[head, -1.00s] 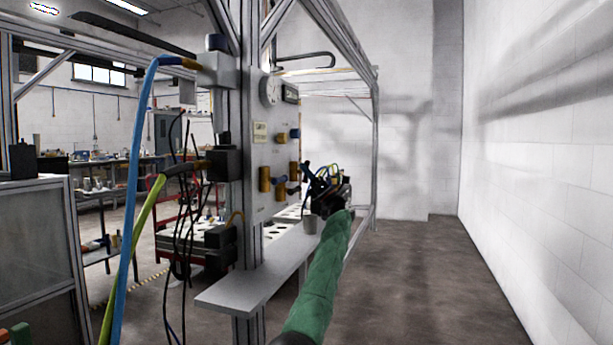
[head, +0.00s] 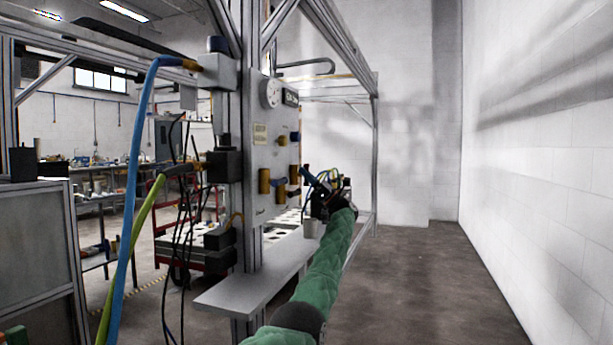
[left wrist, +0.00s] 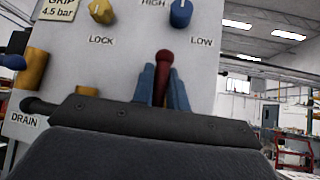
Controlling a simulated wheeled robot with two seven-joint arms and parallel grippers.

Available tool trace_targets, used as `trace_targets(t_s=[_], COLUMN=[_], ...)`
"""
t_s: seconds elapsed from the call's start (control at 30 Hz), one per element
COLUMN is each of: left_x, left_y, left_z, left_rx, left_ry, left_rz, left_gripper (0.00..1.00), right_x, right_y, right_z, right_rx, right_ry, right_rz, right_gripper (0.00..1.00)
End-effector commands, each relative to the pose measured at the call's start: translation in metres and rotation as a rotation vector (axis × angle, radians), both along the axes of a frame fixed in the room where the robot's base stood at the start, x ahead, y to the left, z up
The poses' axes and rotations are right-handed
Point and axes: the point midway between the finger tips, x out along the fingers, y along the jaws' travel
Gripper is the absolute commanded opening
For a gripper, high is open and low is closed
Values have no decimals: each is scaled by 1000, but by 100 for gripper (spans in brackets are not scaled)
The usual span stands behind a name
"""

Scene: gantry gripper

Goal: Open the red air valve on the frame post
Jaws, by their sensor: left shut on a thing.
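The red air valve handle (left wrist: 163,58) shows in the left wrist view, with a rounded red end and a narrow stem. It stands roughly upright in that picture. My left gripper (left wrist: 163,86) is shut on it, with one blue finger on each side of the stem. The handle's base is hidden behind the gripper body. In the head view my left gripper (head: 307,178) is at the right edge of the valve panel (head: 262,160) on the frame post (head: 246,190). I cannot make out the red handle there. My right gripper is not in view.
A yellow knob (left wrist: 102,12) by LOCK and a blue knob (left wrist: 181,13) between HIGH and LOW sit near the handle. Blue hose (head: 135,180) hangs left. Floor at right is clear.

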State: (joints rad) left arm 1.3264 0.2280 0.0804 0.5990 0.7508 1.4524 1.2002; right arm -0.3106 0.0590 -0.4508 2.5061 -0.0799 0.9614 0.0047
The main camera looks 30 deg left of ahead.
Motion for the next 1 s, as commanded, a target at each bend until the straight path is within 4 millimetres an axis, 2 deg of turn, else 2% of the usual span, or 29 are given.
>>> trace_targets(t_s=[0.17, 0.2, 0.3, 0.67, 1.0], left_x=[0, 0, 0, 2, 17], left_y=[1, 1, 0, -4, -35], left_z=[-2, -2, -2, -5, -40], left_rx=[-2, -2, -2, -1, -1], left_ry=[1, 1, 1, 2, 3], left_rz=[1, 1, 1, 1, 1], left_gripper=[0, 21, 36, 36, 36], right_x=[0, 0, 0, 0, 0], right_y=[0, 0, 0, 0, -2], right_z=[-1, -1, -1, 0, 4], right_rx=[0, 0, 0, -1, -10], right_ry=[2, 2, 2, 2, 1], right_rz=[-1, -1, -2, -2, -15], right_gripper=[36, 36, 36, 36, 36])
